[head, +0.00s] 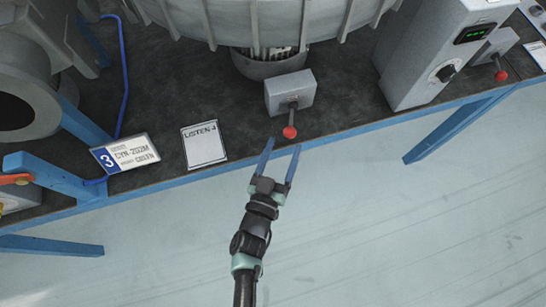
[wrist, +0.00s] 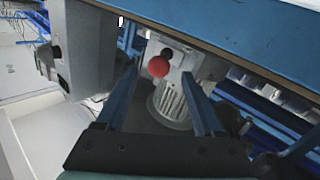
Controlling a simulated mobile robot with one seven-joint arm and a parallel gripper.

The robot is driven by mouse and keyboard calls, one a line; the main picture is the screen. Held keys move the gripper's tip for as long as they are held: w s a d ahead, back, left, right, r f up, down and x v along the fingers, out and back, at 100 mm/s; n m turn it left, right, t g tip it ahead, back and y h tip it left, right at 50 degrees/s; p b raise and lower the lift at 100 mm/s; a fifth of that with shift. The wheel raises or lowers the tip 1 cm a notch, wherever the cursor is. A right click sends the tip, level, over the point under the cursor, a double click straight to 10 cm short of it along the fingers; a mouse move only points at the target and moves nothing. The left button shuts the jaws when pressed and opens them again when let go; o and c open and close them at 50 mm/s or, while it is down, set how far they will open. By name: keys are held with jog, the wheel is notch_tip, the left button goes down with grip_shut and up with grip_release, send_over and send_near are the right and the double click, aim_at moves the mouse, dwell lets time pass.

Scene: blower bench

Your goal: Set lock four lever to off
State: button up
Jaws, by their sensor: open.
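A small grey box (head: 290,90) stands near the bench's front edge, with a short dark lever ending in a red knob (head: 289,132). The lever points toward the front edge. I see no label on this box; a card reading "LISTEN 4" (head: 204,145) lies to its left. My gripper (head: 282,145) is open and empty, with its fingertips just in front of the knob, one to either side in the picture. In the wrist view the knob (wrist: 158,67) shows between the open fingers, and the box (wrist: 180,57) is behind it. No contact with the knob is visible.
A large ribbed grey housing (head: 250,15) stands behind the box. A tall grey control box (head: 432,55) and another red-knobbed lever (head: 500,74) are at the right. A plate marked 3 (head: 126,154) is at the left. The floor in front is clear.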

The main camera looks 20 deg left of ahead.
jog(key=s, duration=0.7)
jog(key=shift+s+a, duration=0.2)
jog(key=shift+s, duration=0.1)
